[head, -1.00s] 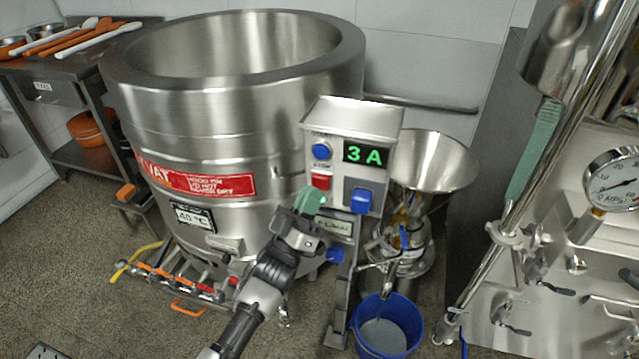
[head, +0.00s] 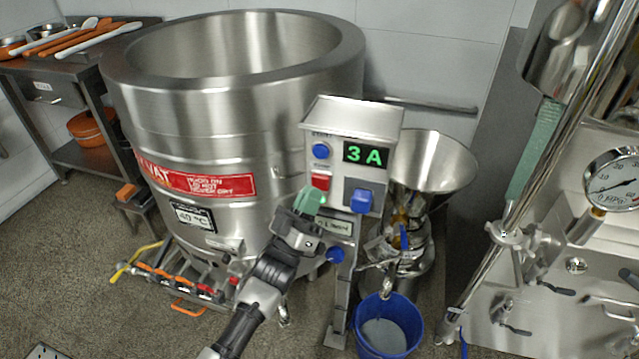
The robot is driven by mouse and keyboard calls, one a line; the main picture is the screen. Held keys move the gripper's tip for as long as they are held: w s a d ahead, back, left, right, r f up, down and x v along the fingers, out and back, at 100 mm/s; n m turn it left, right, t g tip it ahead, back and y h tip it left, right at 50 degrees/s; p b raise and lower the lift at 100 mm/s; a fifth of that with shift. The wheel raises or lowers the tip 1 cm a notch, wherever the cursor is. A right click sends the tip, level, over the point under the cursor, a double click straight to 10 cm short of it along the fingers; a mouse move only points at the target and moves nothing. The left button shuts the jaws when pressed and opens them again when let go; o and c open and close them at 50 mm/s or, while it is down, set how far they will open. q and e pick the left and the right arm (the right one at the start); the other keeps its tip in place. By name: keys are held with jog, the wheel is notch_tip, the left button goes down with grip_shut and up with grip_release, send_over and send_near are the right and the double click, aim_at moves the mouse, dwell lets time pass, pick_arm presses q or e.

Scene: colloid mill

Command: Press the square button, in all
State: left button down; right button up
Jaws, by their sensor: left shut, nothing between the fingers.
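A grey control box (head: 346,225) stands on a post in front of the vat. My left gripper (head: 312,196) is shut and empty, with green fingertips just below the red square button. The tips overlap its lower edge in the picture; I cannot tell whether they touch it. My right gripper is not in view.
The large steel vat (head: 215,130) stands behind and left of the box. A steel funnel (head: 436,162) and a blue bucket (head: 389,326) are to the right. A pipe frame with a pressure gauge (head: 612,180) is at far right.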

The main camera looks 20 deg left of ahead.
pick_arm(q)
jog(key=shift+w, duration=0.15)
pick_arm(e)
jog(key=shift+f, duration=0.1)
pick_arm(q)
jog(key=shift+w, duration=0.3)
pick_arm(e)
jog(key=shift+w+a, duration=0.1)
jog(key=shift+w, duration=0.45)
pick_arm(q)
jog(key=shift+w, duration=0.1)
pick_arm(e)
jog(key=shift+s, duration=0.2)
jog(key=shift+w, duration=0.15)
